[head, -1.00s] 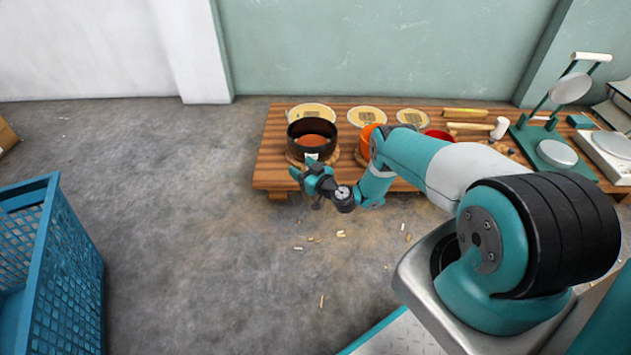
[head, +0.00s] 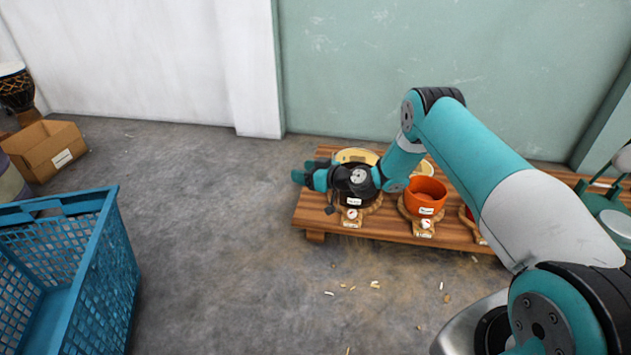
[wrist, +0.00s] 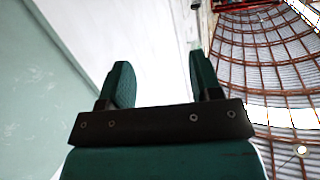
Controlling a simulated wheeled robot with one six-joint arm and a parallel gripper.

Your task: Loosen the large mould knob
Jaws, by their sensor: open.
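The large black mould (head: 375,198) sits at the left end of the low wooden bench, partly hidden behind my wrist. A small round pale knob (head: 352,214) shows at its front on a wooden mount, below a white label. My gripper (head: 302,176) is in front of and above the mould's left side, pointing left and away from the knob. In the wrist view its two dark green fingers (wrist: 163,80) are apart with nothing between them. That view faces the wall and the roof, so no mould shows there.
An orange mould (head: 427,190) with its own knob (head: 426,224) stands right of the black one on the bench (head: 380,231). A blue crate (head: 100,250) and a cardboard box (head: 45,150) are at the left. The floor before the bench is mostly clear, with scattered chips.

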